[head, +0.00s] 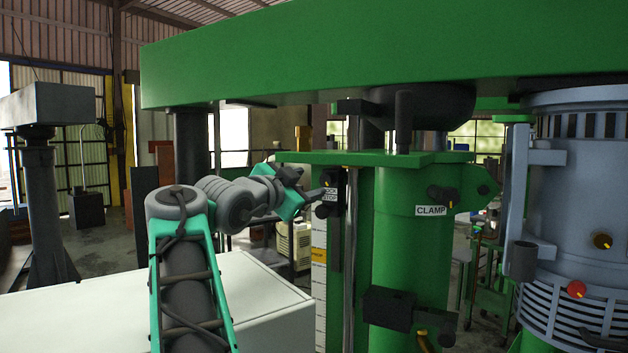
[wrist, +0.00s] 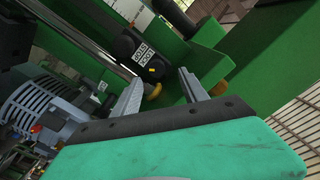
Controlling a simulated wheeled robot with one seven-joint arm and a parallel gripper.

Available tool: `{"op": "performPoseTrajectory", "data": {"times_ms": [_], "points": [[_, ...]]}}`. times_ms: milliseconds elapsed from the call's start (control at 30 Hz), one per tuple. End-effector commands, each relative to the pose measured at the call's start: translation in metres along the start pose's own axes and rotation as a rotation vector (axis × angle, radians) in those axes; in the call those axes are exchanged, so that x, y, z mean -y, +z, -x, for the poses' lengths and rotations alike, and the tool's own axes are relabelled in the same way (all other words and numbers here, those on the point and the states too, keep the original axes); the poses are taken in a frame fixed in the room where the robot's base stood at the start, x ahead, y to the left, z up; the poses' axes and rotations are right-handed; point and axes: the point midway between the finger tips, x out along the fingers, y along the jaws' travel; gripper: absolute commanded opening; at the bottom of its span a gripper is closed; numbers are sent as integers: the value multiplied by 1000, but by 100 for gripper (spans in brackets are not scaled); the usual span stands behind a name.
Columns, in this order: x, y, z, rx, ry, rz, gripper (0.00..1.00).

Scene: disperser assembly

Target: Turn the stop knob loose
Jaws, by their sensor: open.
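The stop knob (wrist: 155,70) is a dark round knob with a small yellow mark, at one end of a black block beside the LOCK STOP label (wrist: 146,55). In the head view the label (head: 329,195) is on the stop block on the green column, partly hidden by my gripper. My gripper (wrist: 160,78) is open, its two grey fingertips on either side of the knob's place in the wrist view. In the head view my gripper (head: 318,193) reaches the block from the left. I cannot tell whether the fingers touch the knob.
A green beam (head: 390,65) runs overhead. A second knob with a CLAMP label (head: 430,211) is on the green column to the right. A grey motor housing (head: 585,190) stands far right. A white cabinet top (head: 260,290) lies below my arm.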

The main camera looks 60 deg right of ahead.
Motion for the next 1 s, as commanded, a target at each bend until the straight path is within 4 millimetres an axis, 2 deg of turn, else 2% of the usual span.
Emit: {"op": "performPoseTrajectory", "data": {"times_ms": [100,300,600,1000], "points": [[-4,-6,-28,-7,13,2,51],[-4,-6,-58,-7,11,0,51],[-3,-2,-62,-3,6,0,51],[-3,-2,-61,-3,5,0,19]]}}
